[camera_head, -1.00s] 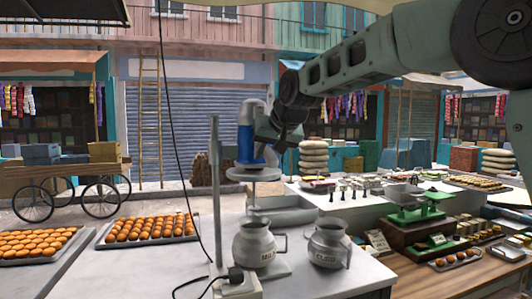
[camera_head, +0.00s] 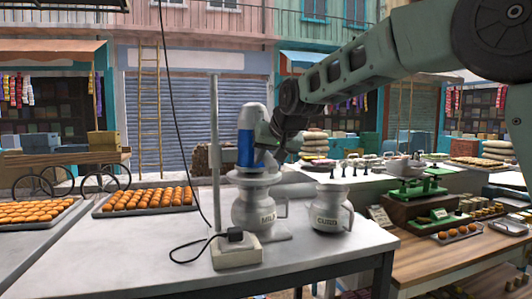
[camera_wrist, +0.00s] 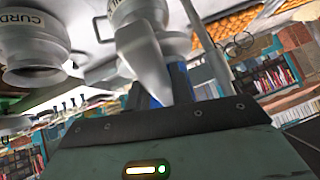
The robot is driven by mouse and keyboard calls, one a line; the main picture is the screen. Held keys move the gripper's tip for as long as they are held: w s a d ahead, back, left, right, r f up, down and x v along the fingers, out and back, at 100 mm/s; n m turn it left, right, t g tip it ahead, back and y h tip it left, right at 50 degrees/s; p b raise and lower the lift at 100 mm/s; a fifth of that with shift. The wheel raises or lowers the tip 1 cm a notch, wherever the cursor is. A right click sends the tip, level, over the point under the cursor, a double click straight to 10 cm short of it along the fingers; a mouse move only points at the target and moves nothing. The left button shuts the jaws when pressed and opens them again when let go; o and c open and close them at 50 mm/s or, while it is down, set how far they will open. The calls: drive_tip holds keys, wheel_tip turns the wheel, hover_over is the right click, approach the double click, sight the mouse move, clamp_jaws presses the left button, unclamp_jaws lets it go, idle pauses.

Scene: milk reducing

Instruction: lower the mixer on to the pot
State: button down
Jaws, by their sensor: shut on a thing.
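The mixer (camera_head: 246,135) has a blue and white motor body and a pale round lid disc (camera_head: 252,175) below it. It is mounted on an upright grey pole (camera_head: 215,150). The grey metal pot labelled MILK (camera_head: 255,210) stands upright on the table directly beneath. The disc is level with the pot's mouth; I cannot tell if it is fully seated. The whisk shaft is hidden. My gripper (camera_head: 264,141) is shut on the mixer's right side. In the wrist view, the mixer's blue body (camera_wrist: 179,80) shows behind the grippers' dark edge, beside the pot (camera_wrist: 145,45).
A CURD pot (camera_head: 328,210) stands close on the right. A white power block (camera_head: 237,252) with a plug and black cable sits in front. A tray of orange sweets (camera_head: 146,201) lies left. A green scale (camera_head: 417,190) stands on the right-hand counter.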

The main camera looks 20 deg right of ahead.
drive_tip(key=shift+f+b, duration=0.3)
drive_tip(key=shift+f, duration=0.9)
drive_tip(key=c, duration=1.2)
unclamp_jaws()
drive_tip(key=shift+c, duration=0.2)
drive_tip(key=shift+r, duration=0.15)
drive_tip(key=shift+s+r, duration=0.25)
drive_tip(key=b+v, duration=0.2)
drive_tip(key=v, duration=1.4)
drive_tip(key=shift+s+r+b, duration=0.2)
drive_tip(key=shift+s+b, duration=0.05)
drive_tip(key=shift+b, duration=0.15)
drive_tip(key=shift+d, duration=0.1)
